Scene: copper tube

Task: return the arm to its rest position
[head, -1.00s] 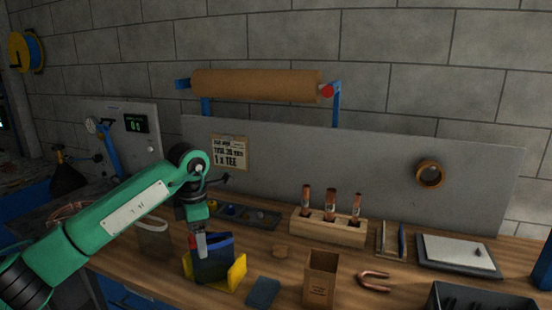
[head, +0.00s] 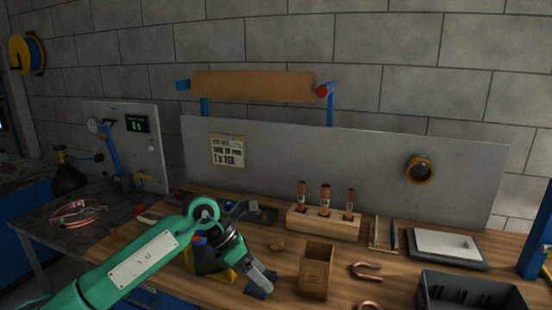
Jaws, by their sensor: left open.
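My left arm comes in green from the lower left over the wooden bench (head: 395,288). Its left gripper (head: 263,279) points down and to the right, in front of a yellow and blue holder (head: 206,262) that the arm partly hides. The gripper's tip overlaps a small dark blue pad (head: 258,291) in the picture; I cannot tell whether they touch. I see nothing held in the jaws. My right gripper is out of view.
Bent copper pieces (head: 365,270), a dark bin (head: 470,292) and a grey-white tray (head: 445,246) lie to the right. A side bench (head: 75,226) is at left.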

